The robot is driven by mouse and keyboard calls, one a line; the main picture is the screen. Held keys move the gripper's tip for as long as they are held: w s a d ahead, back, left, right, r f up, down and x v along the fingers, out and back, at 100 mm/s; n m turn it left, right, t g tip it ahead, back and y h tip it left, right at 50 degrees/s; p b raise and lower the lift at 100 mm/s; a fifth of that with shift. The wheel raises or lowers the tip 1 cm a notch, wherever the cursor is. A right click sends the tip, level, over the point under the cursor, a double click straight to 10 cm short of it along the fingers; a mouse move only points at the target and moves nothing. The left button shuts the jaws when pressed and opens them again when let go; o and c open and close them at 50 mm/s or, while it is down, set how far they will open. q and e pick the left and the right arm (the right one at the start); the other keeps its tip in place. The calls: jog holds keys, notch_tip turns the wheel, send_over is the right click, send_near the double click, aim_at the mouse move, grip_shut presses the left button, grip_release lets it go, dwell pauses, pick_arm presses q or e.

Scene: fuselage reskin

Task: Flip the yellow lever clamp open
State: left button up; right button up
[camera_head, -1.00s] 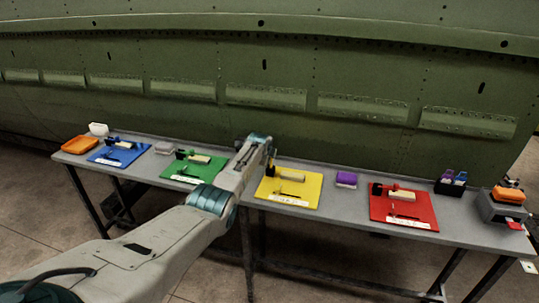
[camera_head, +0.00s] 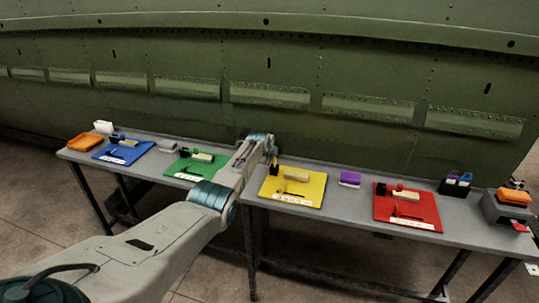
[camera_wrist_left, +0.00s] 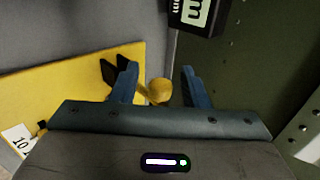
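The yellow board (camera_head: 318,190) lies on the bench in the head view, with a pale block (camera_head: 296,174) on it. My left gripper (camera_head: 272,147) is at the board's back-left corner. In the left wrist view its two blue fingers (camera_wrist_left: 160,84) stand apart. Black clamp parts (camera_wrist_left: 112,72) lie beside the left finger, over the yellow board (camera_wrist_left: 60,90). The clamp's lever position is hard to tell in the head view. My right gripper is out of view.
Green (camera_head: 181,166), blue (camera_head: 112,155) and red (camera_head: 425,205) boards carry similar clamps. A purple box (camera_head: 350,179) stands right of the yellow board. The green fuselage (camera_head: 300,60) rises behind the bench.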

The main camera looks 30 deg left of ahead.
pick_arm(q)
jog(key=v, duration=1)
jog(key=shift+s+r, duration=0.25)
jog(key=shift+s, duration=0.05)
dwell(0.5)
